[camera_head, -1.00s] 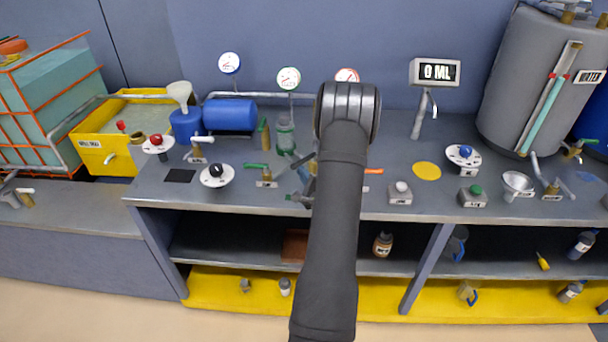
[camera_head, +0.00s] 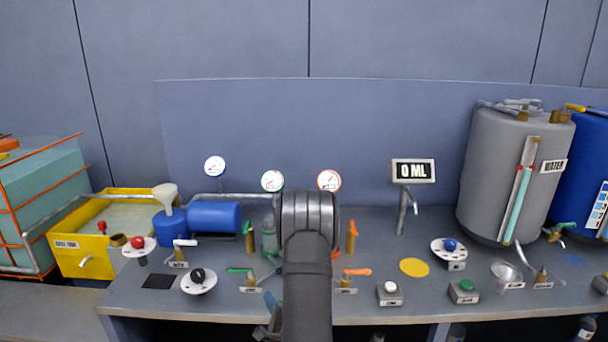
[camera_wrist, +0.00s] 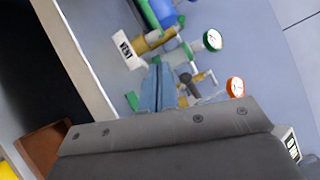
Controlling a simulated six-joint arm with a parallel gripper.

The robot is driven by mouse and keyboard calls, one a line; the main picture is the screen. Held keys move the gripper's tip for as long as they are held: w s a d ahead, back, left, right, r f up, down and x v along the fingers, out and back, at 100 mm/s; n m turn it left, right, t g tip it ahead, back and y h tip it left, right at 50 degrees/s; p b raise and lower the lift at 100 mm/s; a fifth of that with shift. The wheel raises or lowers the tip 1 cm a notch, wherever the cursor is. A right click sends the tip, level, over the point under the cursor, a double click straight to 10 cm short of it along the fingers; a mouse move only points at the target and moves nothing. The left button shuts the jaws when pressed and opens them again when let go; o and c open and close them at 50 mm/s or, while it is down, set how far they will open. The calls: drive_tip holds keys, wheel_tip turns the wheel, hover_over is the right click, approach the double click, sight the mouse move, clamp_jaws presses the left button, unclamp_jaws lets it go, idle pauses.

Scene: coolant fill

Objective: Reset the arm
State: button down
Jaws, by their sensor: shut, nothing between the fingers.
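My arm rises in the lower middle of the head view and hides part of the bench (camera_head: 390,308) behind it. My gripper (camera_wrist: 157,70) shows in the wrist view as two blue-grey fingers side by side, shut, with nothing between them. In the head view, only a bluish part of my gripper (camera_head: 268,327) shows, left of my arm near the bench's front edge. In the wrist view, a brass valve with a "VENT" label (camera_wrist: 124,48) lies beyond the fingers; I cannot tell the distance.
Green-handled (camera_head: 240,270) and orange-handled (camera_head: 357,272) valves flank my arm. Three gauges (camera_head: 272,181) stand behind. A blue cylinder (camera_head: 214,216) and yellow tub (camera_head: 88,262) are left. A 0 ML display (camera_head: 412,171) and grey tank (camera_head: 505,175) are right. A brown box (camera_wrist: 44,150) is below.

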drive_tip(key=w+d, duration=0.1)
drive_tip(key=w, duration=0.1)
drive_tip(key=w+d, duration=0.1)
drive_tip(key=w, duration=0.1)
drive_tip(key=w+d, duration=0.1)
drive_tip(key=w, duration=0.1)
drive_tip(key=shift+w+r, duration=0.3)
drive_tip(key=shift+w, duration=0.1)
drive_tip(key=shift+w+d+r, duration=0.1)
drive_tip(key=shift+w, duration=0.1)
drive_tip(key=shift+w+d, duration=0.1)
idle(0.4)
